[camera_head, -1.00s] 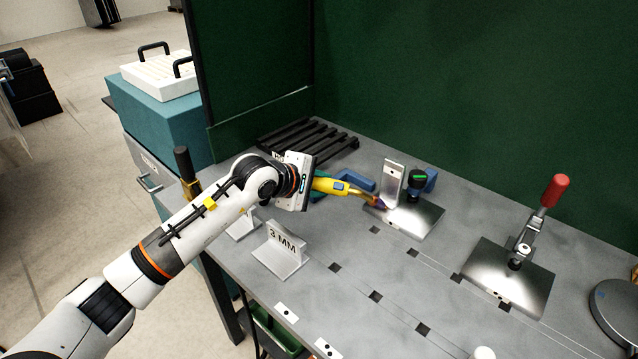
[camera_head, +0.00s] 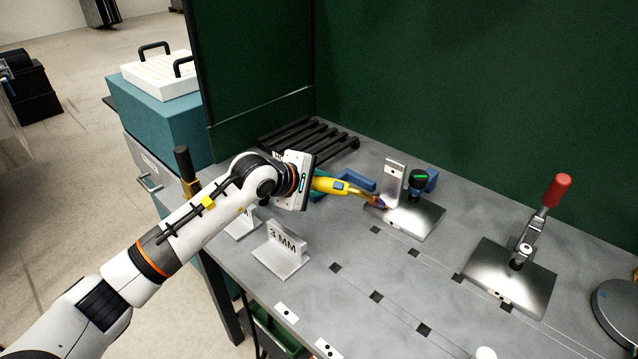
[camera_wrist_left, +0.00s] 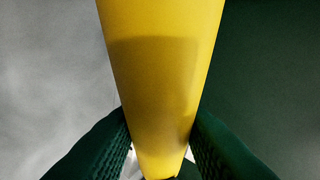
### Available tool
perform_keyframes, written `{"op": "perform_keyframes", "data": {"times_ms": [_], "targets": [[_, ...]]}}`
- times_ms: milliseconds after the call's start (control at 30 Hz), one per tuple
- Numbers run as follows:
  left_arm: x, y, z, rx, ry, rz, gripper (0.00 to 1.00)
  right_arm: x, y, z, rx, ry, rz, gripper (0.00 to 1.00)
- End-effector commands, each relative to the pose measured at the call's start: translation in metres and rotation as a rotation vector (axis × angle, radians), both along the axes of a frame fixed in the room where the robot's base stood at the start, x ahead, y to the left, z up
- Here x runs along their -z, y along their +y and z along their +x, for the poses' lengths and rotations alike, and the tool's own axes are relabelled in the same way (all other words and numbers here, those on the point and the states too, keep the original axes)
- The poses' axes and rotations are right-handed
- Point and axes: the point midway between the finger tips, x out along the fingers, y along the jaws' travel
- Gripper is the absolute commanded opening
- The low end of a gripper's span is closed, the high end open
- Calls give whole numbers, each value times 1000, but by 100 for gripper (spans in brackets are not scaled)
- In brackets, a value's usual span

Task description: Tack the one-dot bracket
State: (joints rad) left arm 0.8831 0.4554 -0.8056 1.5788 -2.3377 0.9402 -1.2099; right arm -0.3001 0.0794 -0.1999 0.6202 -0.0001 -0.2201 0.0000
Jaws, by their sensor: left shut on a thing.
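My left gripper (camera_head: 312,184) is shut on a yellow welding torch (camera_head: 330,185). In the left wrist view the torch's yellow body (camera_wrist_left: 160,60) lies between the two dark green fingers (camera_wrist_left: 160,150). The torch's copper neck and dark tip (camera_head: 378,203) point right, close to the foot of an upright metal bracket (camera_head: 393,180). I cannot tell whether the tip touches it. The bracket stands on a shiny plate (camera_head: 415,220) and has a dark dot near its top. A black and blue clamp with a green mark (camera_head: 418,178) is just behind. My right gripper is out of view.
A second plate (camera_head: 510,278) with a red-handled toggle clamp (camera_head: 560,188) is at the right. A "3 MM" sign (camera_head: 282,245) stands in front of my left arm. A black slatted rack (camera_head: 310,140) and blue holder (camera_head: 350,180) are behind. The middle front is mostly clear.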

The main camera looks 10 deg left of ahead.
Motion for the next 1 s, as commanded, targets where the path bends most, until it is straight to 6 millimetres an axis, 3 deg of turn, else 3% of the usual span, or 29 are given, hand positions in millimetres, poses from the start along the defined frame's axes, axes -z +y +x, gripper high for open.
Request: {"op": "perform_keyframes", "data": {"times_ms": [167, 567, 1000], "targets": [[-8, 1, -1, 1, -9, -5, 4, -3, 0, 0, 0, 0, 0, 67], [-42, 21, -28, 0, -9, -4, 4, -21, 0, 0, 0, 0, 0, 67], [-44, 23, -31, 0, -8, -5, 4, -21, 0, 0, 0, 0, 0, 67]]}}
